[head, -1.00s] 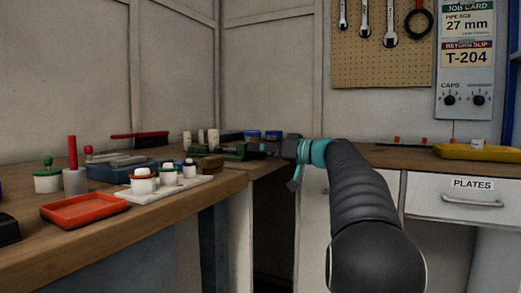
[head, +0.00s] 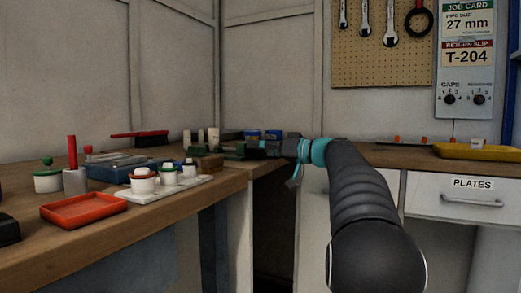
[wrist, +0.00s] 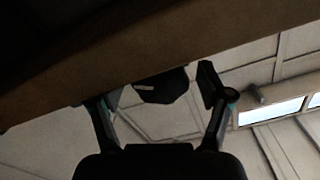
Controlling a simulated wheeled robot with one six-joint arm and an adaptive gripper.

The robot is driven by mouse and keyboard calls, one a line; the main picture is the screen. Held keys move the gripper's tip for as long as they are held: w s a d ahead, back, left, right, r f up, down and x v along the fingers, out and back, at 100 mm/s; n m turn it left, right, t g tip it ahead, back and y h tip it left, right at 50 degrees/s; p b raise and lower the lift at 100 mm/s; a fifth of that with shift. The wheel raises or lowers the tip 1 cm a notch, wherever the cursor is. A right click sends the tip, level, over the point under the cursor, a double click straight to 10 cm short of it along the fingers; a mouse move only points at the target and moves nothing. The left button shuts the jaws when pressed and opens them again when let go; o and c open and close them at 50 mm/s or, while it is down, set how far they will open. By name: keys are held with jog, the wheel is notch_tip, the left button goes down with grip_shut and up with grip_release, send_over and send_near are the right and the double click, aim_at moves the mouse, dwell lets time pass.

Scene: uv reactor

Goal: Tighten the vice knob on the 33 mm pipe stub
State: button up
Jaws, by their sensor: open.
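My gripper (head: 256,150) is at the back corner of the bench, beside a low green object (head: 232,152) that looks like the vice. In the wrist view the two fingers of my gripper (wrist: 156,88) are spread apart. A dark, faceted piece (wrist: 160,84), possibly the vice knob, shows between them against the edge of a brown surface. I cannot tell whether either finger touches it. The 33 mm pipe stub cannot be made out for certain; several pale upright cylinders (head: 201,136) stand behind the green object.
A red tray (head: 83,210) is nearer, a blue tray (head: 105,172) behind. Two blue-topped items (head: 273,134) stand close behind my gripper. The wall card (head: 467,22) reads 27 mm.

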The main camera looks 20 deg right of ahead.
jog(key=v, duration=1.2)
jog(key=shift+d, duration=0.15)
